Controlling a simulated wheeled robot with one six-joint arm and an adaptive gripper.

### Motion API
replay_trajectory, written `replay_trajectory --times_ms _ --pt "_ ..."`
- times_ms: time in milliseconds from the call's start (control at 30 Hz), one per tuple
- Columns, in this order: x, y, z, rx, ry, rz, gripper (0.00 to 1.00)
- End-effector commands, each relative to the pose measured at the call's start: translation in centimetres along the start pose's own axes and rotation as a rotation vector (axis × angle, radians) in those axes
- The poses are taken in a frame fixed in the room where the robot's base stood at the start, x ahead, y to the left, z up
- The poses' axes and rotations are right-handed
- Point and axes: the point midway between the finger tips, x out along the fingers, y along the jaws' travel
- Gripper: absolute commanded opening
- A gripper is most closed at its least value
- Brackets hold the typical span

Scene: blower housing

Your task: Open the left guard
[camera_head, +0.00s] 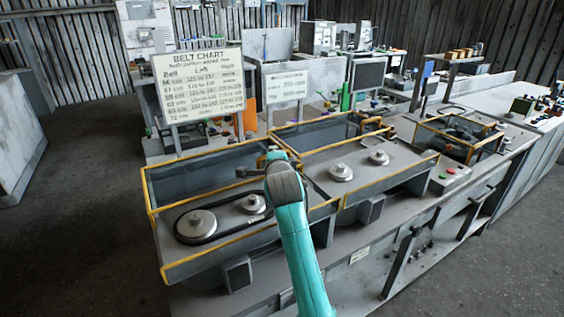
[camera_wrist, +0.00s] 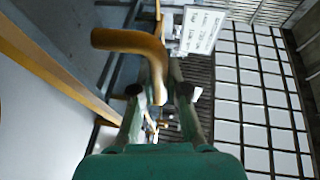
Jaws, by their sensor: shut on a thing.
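The left guard (camera_head: 205,176) is a grey panel with yellow edges. It stands raised along the back of the left housing, and the belt (camera_head: 183,222) and two pulleys (camera_head: 202,223) in front of it are uncovered. My gripper (camera_head: 264,160) is at the guard's right end, partly hidden behind my wrist in the head view. In the wrist view my gripper (camera_wrist: 158,92) has its two fingers on either side of a bent yellow handle (camera_wrist: 130,41) and is shut on it. The exact finger contact is dark and hard to see.
To the right are a middle housing with two bare pulleys (camera_head: 341,172) and a yellow-edged guard (camera_head: 318,131), then a smaller yellow-framed housing (camera_head: 458,137). A belt chart sign (camera_head: 198,84) stands behind the left guard. Floor (camera_head: 80,225) to the left is clear.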

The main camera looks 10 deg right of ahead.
Motion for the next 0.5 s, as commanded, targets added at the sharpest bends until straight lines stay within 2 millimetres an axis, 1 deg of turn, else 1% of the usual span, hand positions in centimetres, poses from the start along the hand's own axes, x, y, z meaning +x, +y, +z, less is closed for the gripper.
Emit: replay_trajectory --times_ms 133,433,467,500 --pt "0.56 -0.05 0.18 -0.001 0.001 0.001 0.00" --pt "0.57 -0.03 0.19 0.000 0.001 0.001 0.00" --pt "0.57 -0.03 0.19 0.000 0.001 0.001 0.20" --pt "0.56 -0.03 0.19 0.000 0.001 0.001 0.30"
